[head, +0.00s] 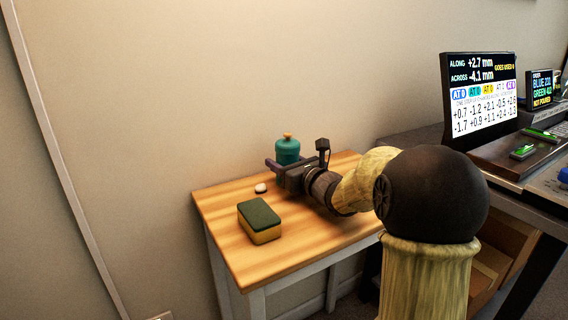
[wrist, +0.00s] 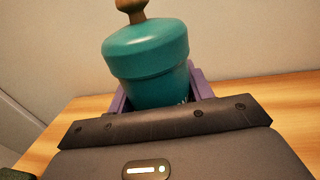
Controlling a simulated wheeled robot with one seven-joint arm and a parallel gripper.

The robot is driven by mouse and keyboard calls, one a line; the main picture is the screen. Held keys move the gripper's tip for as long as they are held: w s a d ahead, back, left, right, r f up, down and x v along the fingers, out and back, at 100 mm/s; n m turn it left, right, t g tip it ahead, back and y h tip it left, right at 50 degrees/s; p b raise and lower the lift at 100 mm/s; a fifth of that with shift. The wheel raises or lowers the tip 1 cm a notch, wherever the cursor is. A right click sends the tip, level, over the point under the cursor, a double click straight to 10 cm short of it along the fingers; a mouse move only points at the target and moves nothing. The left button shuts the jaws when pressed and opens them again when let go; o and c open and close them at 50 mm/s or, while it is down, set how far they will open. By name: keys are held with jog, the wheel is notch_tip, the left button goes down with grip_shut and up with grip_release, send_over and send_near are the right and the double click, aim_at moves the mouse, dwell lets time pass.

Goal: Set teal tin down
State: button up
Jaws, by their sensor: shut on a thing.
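The teal tin (head: 288,149), with a wooden knob on its lid, is over the back part of the wooden side table (head: 225,228). My gripper (head: 285,164) is shut on it, and the tin looks upright in the head view. In the wrist view the tin (wrist: 150,60) sits between the purple fingers of my gripper (wrist: 158,96). Its lower part is hidden by the gripper in both views, so I cannot tell whether its base touches the table.
A green and yellow sponge (head: 259,221) lies at the front of the side table, and a small white object (head: 261,188) lies left of my gripper. The tabletop's left edge is clear. A dark bench with a readout screen (head: 480,96) stands at the right.

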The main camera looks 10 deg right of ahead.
jog(key=shift+f, duration=0.1)
jog(key=o, duration=1)
jog(key=shift+r, duration=0.25)
jog(key=p+v, duration=0.1)
jog(key=v, duration=1.1)
jog(key=shift+p, duration=0.3)
